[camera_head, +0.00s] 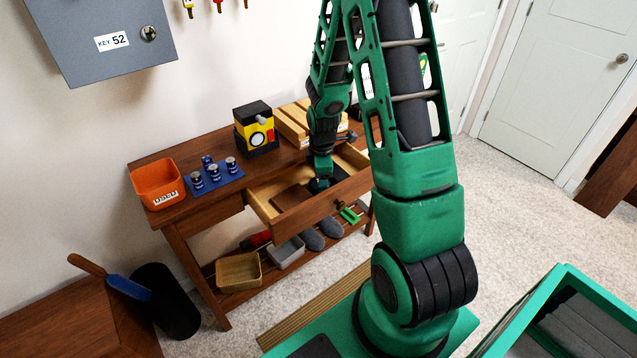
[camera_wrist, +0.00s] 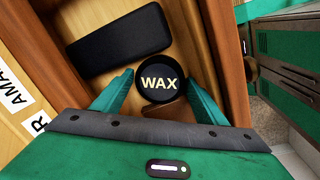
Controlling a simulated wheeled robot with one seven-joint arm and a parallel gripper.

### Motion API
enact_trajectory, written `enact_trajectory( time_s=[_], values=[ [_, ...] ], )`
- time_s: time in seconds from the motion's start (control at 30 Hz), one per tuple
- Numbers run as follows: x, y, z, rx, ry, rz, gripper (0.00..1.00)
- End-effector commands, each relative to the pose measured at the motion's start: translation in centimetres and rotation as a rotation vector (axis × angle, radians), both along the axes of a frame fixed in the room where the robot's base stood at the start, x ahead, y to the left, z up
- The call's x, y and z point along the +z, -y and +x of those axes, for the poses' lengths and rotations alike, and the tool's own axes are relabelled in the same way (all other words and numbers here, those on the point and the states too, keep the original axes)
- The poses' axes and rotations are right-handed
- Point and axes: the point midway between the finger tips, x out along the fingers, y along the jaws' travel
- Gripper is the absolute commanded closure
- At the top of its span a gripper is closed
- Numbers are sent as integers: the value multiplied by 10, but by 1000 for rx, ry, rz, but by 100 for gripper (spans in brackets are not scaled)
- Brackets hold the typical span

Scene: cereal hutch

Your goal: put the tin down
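The tin is round and black with "WAX" on its lid (camera_wrist: 160,84). In the wrist view it sits inside the open wooden drawer (camera_wrist: 232,60), near the drawer's front wall. The two green fingers of my gripper (camera_wrist: 159,78) stand on either side of the tin, with a small gap visible on each side. In the head view my gripper (camera_head: 320,178) reaches down into the drawer (camera_head: 262,208), and the dark tin (camera_head: 316,186) shows just beneath it. The tin's underside is hidden.
A black case (camera_wrist: 118,45) and a brown item (camera_wrist: 166,109) lie in the drawer beside the tin. On the tabletop are an orange bin (camera_head: 157,178), a blue mat (camera_head: 228,181) with several small jars, a yellow-black box (camera_head: 257,137) and wooden blocks (camera_head: 290,125).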

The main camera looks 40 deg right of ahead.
Motion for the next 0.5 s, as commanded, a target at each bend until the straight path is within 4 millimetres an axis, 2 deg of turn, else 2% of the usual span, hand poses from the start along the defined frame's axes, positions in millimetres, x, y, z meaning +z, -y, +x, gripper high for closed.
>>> enact_trajectory(
  time_s=[0.17, 0.27, 0.5],
  values=[
    [6, 0, 0, 0, 1, 0, 34],
    [16, -1, 0, 1, 3, -1, 34],
    [57, -4, -5, 1, 5, -2, 34]
  ],
)
